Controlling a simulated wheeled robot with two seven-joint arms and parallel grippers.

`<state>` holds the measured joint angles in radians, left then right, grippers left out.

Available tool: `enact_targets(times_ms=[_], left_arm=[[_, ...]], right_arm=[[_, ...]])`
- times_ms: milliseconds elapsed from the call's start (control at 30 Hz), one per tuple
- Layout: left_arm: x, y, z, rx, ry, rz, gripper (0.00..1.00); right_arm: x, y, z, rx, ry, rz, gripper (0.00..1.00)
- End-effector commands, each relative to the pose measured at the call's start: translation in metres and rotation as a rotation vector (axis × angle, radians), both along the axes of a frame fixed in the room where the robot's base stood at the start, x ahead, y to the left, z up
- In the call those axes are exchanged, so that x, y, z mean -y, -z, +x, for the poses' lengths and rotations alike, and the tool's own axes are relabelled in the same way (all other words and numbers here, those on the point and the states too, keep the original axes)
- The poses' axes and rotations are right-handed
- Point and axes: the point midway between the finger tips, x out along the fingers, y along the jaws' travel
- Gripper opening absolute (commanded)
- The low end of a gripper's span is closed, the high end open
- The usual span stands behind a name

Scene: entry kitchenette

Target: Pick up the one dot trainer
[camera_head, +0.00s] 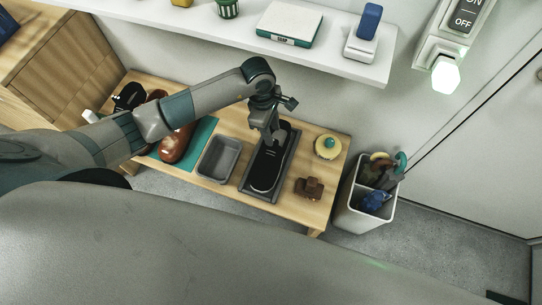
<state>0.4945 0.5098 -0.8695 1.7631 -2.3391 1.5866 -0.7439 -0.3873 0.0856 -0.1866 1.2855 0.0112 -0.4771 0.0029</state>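My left arm reaches in from the left. Its gripper (273,139) points down over a low wooden bench (228,133). The fingertips are at the far part of a long black object (264,170), probably a shoe, lying in a dark grey tray (245,186). I cannot tell whether they touch it or whether the fingers are closed. A brown shoe (175,145) lies on a teal mat (206,130) to the left. Another black shoe-like item (131,97) lies at the bench's left end, partly behind my arm. No dot marking is readable on any shoe. My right gripper is out of view.
An empty grey bin (218,160) sits left of the tray. A yellow round item (326,149) and a brown block-like item (309,188) lie right of it. A white bin (357,215) with items stands beside the bench. A white shelf (345,66) overhangs behind.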

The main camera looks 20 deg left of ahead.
Motion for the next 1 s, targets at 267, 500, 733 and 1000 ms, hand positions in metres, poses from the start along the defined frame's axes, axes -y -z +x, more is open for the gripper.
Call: enact_targets(times_ms=[267,500,733,1000], left_arm=[[0.003,0.025,-0.006,-0.004,-0.001,-0.001,0.38],[0.006,0.049,-0.006,-0.001,-0.001,-0.001,0.38],[0.006,0.051,-0.005,0.0,0.0,0.0,0.38],[0.006,0.05,-0.005,0.0,0.0,0.0,0.38]], right_arm=[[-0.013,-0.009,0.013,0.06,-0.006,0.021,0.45],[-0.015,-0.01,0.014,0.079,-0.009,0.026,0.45],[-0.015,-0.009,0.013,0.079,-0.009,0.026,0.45],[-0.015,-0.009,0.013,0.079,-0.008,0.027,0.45]])
